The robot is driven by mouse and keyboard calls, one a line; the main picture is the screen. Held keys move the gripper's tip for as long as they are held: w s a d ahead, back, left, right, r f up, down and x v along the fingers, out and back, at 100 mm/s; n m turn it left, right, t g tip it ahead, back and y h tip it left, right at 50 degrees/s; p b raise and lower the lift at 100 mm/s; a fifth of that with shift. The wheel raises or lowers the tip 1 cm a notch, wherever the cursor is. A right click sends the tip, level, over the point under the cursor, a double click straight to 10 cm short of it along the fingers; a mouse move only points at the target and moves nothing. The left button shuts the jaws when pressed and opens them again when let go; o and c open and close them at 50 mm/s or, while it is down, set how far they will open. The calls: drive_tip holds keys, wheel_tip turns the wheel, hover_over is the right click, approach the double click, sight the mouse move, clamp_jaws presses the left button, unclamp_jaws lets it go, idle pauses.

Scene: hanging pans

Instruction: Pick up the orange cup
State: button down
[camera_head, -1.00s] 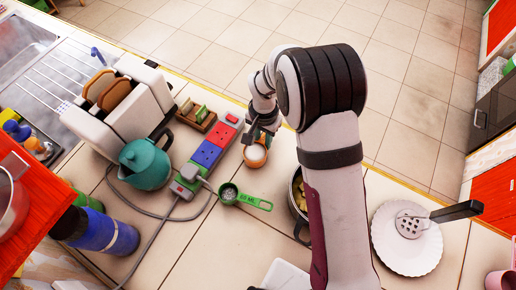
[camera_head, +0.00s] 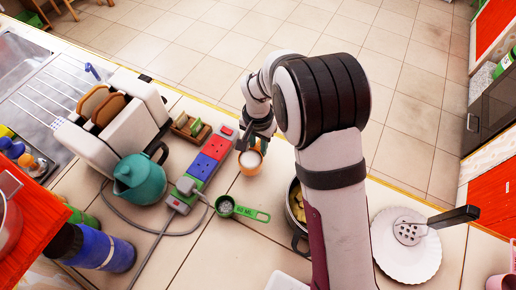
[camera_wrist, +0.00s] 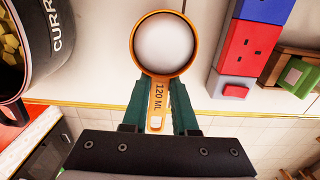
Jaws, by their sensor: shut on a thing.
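The orange cup (camera_head: 249,162) is a round measuring cup with white contents, at the counter's far side, right of the power strip. In the wrist view the cup (camera_wrist: 164,46) is seen from above, and its flat handle, marked 120 ML, points towards my gripper. My gripper (camera_wrist: 158,95) is shut on that handle, with one green finger on each side. In the head view my gripper (camera_head: 257,142) is just behind the cup, partly hidden by my arm. I cannot tell whether the cup's base touches the counter.
The power strip (camera_head: 203,166) lies left of the cup. A green measuring cup (camera_head: 240,211), a teal kettle (camera_head: 138,180) and a toaster (camera_head: 127,114) are nearby. A pot (camera_wrist: 36,50) with yellow pieces stands right of the cup in the head view. A white plate (camera_head: 403,262) lies further right.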

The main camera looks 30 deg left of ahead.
drive_tip(key=shift+d+r, duration=0.1)
drive_tip(key=shift+r, duration=0.7)
drive_tip(key=w+d+r, duration=0.2)
drive_tip(key=d+r, duration=0.5)
drive_tip(key=d, duration=0.4)
drive_tip(key=w+d+n, duration=0.2)
drive_tip(key=d+n, duration=0.2)
drive_tip(key=d, duration=0.4)
drive_tip(key=w+d+f+n, duration=0.1)
drive_tip(key=w+d+n, duration=0.1)
drive_tip(key=d+n, duration=0.3)
drive_tip(key=d, duration=0.3)
drive_tip(key=shift+w+d+f, duration=0.15)
drive_tip(key=shift+w+f, duration=0.05)
drive_tip(key=shift+w, duration=0.05)
drive_tip(key=shift+s, duration=0.1)
drive_tip(key=shift+s+a+r+t+h, duration=0.2)
drive_tip(key=shift+s+a+t+h, duration=0.25)
drive_tip(key=shift+a+t+h, duration=0.05)
drive_tip(key=shift+s+a+r+t+h, duration=0.2)
drive_tip(key=shift+s+a+t+h, duration=0.2)
drive_tip(key=shift+a+t+h, duration=0.1)
drive_tip(key=shift+s+a+r+t+h, duration=0.25)
drive_tip(key=shift+s+a+t+h, duration=0.35)
drive_tip(key=shift+h, duration=0.1)
drive_tip(key=shift+s+a+r+t+h, duration=0.15)
drive_tip(key=shift+s+a+t+h, duration=0.25)
drive_tip(key=shift+t, duration=0.1)
